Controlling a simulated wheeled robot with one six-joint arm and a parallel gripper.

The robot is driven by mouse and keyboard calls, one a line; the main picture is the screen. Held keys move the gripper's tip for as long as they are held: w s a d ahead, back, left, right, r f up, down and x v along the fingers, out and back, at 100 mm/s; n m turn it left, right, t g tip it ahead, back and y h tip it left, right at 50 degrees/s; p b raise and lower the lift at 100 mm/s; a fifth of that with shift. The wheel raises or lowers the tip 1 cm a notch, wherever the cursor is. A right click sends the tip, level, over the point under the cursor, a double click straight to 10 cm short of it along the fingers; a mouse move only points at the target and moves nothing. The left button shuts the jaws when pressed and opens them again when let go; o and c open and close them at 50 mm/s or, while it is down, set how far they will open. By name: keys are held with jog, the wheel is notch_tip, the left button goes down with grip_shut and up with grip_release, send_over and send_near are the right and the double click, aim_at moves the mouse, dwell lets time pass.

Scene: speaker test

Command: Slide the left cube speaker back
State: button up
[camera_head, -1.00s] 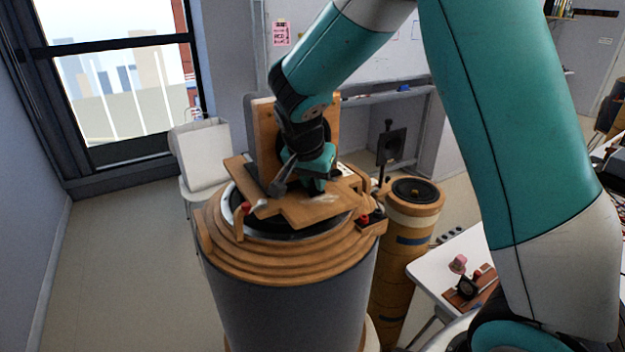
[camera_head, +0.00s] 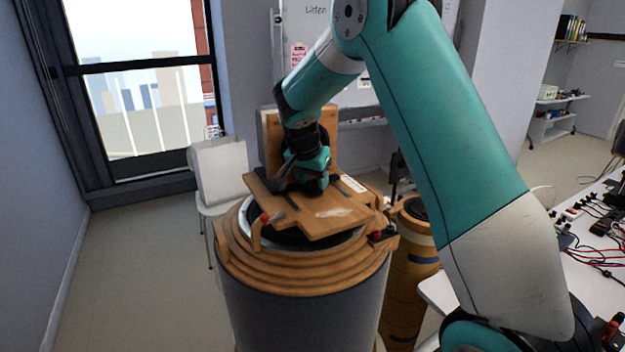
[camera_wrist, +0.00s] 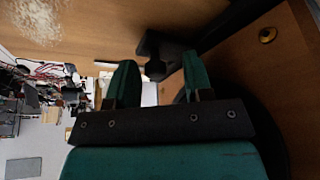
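The wooden upright box (camera_head: 271,128), probably the left cube speaker, stands at the back of the round drum top. Its face, with a brass screw (camera_wrist: 267,35), fills the right of the wrist view; a dark round part shows low on it. My gripper (camera_head: 306,180) is just in front of this face, over a wooden board (camera_head: 335,217). In the wrist view my gripper's two teal fingers (camera_wrist: 160,82) stand apart, with nothing clearly held. A black knob on a bracket (camera_wrist: 156,62) lies just beyond the gap. Whether anything touches is unclear.
The ringed wooden drum top (camera_head: 300,276) carries small red-tipped parts (camera_head: 377,236). A second wooden cylinder (camera_head: 408,285) stands close on the right. A white box (camera_head: 218,168) is behind left. A cluttered white table (camera_head: 585,265) is at right. Floor at left is clear.

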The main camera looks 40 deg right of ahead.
jog(key=b+v, duration=0.2)
jog(key=v, duration=1.5)
jog(key=shift+r+b, duration=0.2)
jog(key=shift+b, duration=0.2)
jog(key=shift+a, duration=0.15)
jog(key=s+a+f+n+y+b, duration=0.1)
jog(key=s+a+f+n+y, duration=0.1)
jog(key=s+a+f+n, duration=0.3)
jog(key=s+a+f+n+g+y+b, duration=0.1)
jog(key=s+a+f+n+y+b, duration=0.1)
jog(key=s+a+n, duration=0.6)
jog(key=s+a+f+n+g+y+b, duration=0.1)
jog(key=s+a+f+n+y, duration=0.3)
jog(key=s, duration=1.2)
jog(key=a+f+n, duration=0.2)
jog(key=a+f, duration=0.1)
jog(key=a, duration=0.1)
jog(key=shift+s+a+f+n, duration=0.25)
jog(key=shift+a+f+n, duration=0.05)
jog(key=shift+a+n, duration=0.1)
